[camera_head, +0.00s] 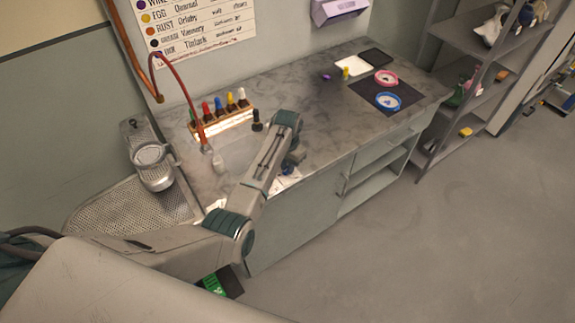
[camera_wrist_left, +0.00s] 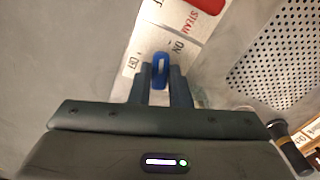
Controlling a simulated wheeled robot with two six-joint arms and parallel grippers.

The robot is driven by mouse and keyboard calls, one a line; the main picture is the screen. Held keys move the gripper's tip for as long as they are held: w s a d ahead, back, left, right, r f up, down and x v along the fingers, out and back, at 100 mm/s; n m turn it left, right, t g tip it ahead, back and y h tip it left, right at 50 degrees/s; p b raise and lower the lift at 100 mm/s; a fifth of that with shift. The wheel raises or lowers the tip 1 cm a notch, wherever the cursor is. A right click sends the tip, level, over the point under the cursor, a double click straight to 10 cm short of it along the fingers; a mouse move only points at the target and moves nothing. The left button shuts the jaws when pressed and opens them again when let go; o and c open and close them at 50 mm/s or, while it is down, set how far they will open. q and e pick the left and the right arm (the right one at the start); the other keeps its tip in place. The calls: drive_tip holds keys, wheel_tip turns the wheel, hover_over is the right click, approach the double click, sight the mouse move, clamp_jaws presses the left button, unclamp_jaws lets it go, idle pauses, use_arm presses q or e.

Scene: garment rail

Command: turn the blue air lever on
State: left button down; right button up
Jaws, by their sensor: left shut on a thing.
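The blue air lever (camera_wrist_left: 160,68) shows in the left wrist view between the two fingers of my left gripper (camera_wrist_left: 161,78), which is shut on it. The lever stands in front of a white label plate (camera_wrist_left: 158,34) with OFF printed to its left and ON to its right. The lever's exact angle is hard to tell. In the head view my left gripper (camera_head: 291,166) is at the front edge of the counter, by the white plate (camera_head: 284,181). The lever cannot be made out there. My right gripper is not in view.
A red part (camera_wrist_left: 208,5) sits by the STEAM label. A perforated metal tray (camera_wrist_left: 285,65) is at the right. On the counter stand a rack of dropper bottles (camera_head: 222,124), a separate dark bottle (camera_head: 257,126) and, farther right, a dark mat (camera_head: 366,94) with two round dishes.

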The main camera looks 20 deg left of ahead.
use_arm(q)
drive_tip(key=shift+m, duration=1.9)
drive_tip(key=c, duration=1.4)
unclamp_jaws()
drive_tip(key=shift+o, duration=0.2)
drive_tip(key=shift+r, duration=0.1)
wheel_tip(320, 180, up, 11)
drive_tip(key=b, duration=0.3)
drive_tip(key=shift+f, duration=0.2)
